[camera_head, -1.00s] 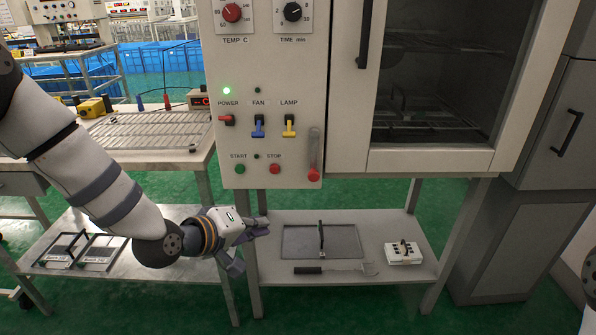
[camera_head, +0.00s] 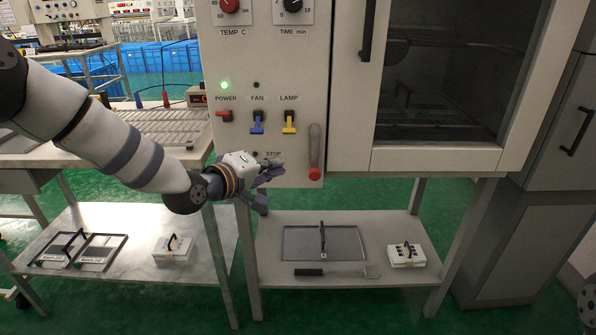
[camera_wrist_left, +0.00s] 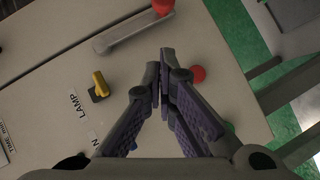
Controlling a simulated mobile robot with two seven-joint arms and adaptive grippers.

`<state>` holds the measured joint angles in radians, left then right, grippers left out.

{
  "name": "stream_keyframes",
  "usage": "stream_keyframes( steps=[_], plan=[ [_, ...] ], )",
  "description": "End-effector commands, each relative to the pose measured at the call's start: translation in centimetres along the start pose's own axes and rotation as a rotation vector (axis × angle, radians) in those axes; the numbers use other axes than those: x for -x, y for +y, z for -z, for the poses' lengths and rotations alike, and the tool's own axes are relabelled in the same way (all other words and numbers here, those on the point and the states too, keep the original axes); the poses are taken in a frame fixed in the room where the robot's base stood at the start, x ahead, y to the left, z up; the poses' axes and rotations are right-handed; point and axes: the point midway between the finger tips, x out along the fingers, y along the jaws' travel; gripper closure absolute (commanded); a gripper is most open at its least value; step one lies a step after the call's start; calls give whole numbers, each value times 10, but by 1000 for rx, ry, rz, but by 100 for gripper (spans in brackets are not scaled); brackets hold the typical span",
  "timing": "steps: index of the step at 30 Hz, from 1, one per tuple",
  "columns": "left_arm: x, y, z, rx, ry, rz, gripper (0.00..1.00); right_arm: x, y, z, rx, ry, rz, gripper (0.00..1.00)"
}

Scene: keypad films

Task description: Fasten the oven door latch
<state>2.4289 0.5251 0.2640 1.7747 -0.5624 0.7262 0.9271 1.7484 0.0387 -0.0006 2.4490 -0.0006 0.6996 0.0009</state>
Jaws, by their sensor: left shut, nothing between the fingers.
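The oven door (camera_head: 440,155) has a dark window and a vertical black handle (camera_head: 366,30); it looks closed. The latch lever (camera_head: 315,145) is a grey bar at the control panel's right side. It hangs straight down with its red knob (camera_head: 314,173) at the bottom. In the left wrist view the lever (camera_wrist_left: 135,30) lies beyond the fingertips, with the knob (camera_wrist_left: 162,7) at the top edge. My left gripper (camera_head: 277,170) is shut and empty, in front of the panel's lower edge, left of the knob and apart from it. My right gripper is out of view.
The panel (camera_head: 235,60) carries a blue fan switch (camera_head: 257,122), a yellow lamp switch (camera_head: 289,122) and a red stop button (camera_wrist_left: 198,74) close to the fingers. The shelf below (camera_head: 385,300) holds a tray, a tool and a white box.

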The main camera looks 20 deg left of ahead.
Motion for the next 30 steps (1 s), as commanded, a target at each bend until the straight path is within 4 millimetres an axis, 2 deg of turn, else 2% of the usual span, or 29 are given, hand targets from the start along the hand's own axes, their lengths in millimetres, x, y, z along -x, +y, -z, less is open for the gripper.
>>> stream_keyframes(
  steps=[1, 4, 9, 15, 30],
  plan=[
    [-13, -6, -4, -1, -4, 6, 100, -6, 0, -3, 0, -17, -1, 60],
    [-34, -6, -3, -1, -3, 5, 100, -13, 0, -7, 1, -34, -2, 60],
    [-51, 0, -21, -1, -3, 0, 100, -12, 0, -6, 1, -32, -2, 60],
    [-59, 1, -28, 0, 0, -1, 100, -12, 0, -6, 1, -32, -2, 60],
    [-61, -3, -32, 27, -1, -15, 100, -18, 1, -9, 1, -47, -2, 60]
  ],
)
